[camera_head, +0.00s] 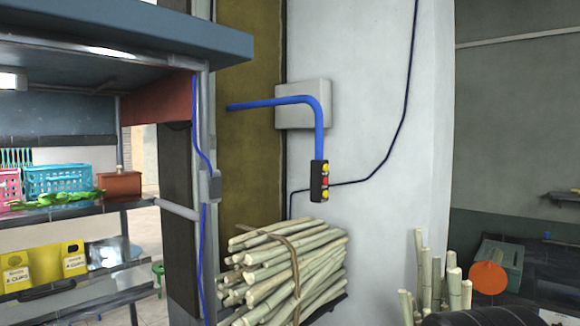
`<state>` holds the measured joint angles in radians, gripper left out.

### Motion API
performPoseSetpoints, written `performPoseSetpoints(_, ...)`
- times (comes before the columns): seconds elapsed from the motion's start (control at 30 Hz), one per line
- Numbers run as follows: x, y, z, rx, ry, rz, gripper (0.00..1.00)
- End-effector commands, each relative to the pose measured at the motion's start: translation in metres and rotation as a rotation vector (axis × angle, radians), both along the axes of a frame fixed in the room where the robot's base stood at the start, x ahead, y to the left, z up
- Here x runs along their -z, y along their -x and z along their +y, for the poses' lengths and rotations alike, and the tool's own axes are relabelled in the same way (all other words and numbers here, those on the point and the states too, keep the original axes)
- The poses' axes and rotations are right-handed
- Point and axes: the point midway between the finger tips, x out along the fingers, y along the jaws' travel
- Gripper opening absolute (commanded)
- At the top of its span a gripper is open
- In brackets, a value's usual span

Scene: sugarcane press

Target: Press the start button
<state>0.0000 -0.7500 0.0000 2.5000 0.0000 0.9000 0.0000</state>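A small black button box (314,189) hangs at the lower end of a blue bent pipe (320,125), in front of the white wall. It carries a yellow button on top (325,168), a red button (325,182) in the middle and another yellow button (325,194) at the bottom. Any labels are too small to read, so I cannot tell which one is the start button. My gripper does not show in this view.
A bundle of cut sugarcane (290,275) lies below the button box. More cane (425,275) stands upright at lower right, near an orange disc (488,278). A shelf unit (85,207) with baskets stands at left. Air around the box looks clear.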

Motion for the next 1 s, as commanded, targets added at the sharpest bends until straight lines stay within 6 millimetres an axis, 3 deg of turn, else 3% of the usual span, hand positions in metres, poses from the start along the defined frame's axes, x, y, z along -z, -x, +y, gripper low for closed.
performPoseSetpoints(0.37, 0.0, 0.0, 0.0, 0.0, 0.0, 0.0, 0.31)
performPoseSetpoints(0.57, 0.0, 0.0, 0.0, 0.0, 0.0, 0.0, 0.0)
performPoseSetpoints(1.0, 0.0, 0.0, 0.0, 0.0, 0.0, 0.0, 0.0)
